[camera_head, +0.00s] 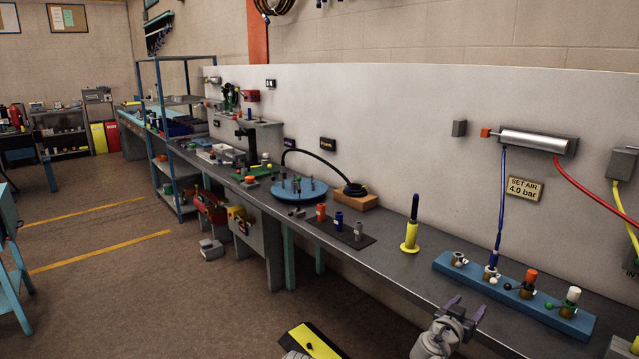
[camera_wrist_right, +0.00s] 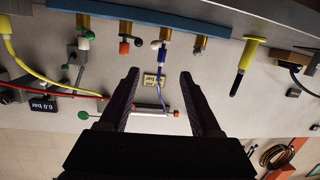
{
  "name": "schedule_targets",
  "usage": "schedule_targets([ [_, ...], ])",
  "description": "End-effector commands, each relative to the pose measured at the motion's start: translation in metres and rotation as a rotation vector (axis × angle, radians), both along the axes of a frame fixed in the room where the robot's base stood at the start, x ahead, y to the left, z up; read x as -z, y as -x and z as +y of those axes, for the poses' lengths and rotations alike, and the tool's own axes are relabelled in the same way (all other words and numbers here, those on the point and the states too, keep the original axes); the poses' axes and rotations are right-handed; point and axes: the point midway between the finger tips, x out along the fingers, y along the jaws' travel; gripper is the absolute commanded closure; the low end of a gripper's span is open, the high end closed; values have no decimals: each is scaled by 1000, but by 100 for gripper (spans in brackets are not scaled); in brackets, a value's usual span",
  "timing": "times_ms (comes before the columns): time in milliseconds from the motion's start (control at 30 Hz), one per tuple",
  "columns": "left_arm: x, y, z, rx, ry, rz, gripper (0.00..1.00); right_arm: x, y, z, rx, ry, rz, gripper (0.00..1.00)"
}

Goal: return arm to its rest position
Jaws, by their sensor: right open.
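A blue hose (camera_head: 501,200) runs down from a silver cylinder (camera_head: 532,141) on the wall to a fitting on the rail. My left gripper does not show.
A yellow holder (camera_head: 410,238) with a dark-handled tool stands on the bench left of the rail. Farther left are a dark mat (camera_head: 350,238) with three small fittings and a blue round plate (camera_head: 285,193). A red hose (camera_head: 590,193) hangs at right. The floor at left is mostly open.

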Motion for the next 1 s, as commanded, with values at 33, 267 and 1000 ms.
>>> schedule_targets([
  [33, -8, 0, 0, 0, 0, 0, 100, -1, 2, 8, 4, -12, 35, 35],
  [267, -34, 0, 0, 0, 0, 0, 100, 28, 26, 56, 7, -96, 324, 35],
  [1000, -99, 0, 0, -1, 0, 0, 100, 84, 200, 299, -759, -292, 1481, 35],
])
